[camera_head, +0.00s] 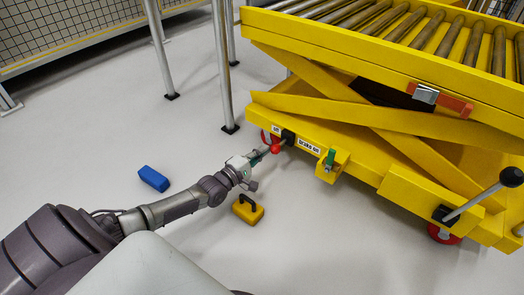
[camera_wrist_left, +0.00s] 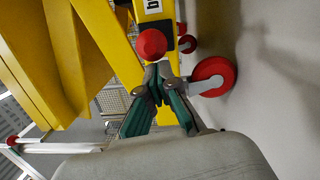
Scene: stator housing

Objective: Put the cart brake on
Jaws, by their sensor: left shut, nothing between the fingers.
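The yellow cart (camera_head: 345,142) stands at the right with a roller top. On its near lower left corner is a lever with a red ball knob (camera_head: 275,149), beside a white label reading "brake on" (camera_head: 309,145). My left gripper (camera_head: 262,153) is shut and empty, with its tips right at the red knob. In the left wrist view the red knob (camera_wrist_left: 151,44) sits just beyond the closed fingertips (camera_wrist_left: 158,72); I cannot tell whether they touch. The lever's shaft is mostly hidden in that view. My right gripper is not in view.
A blue block (camera_head: 154,179) and a yellow block with a black handle (camera_head: 248,209) lie on the floor near my left arm. A black-knobbed lever (camera_head: 480,204) sticks out at the cart's right. Metal posts (camera_head: 222,70) stand behind. The floor at lower middle is clear.

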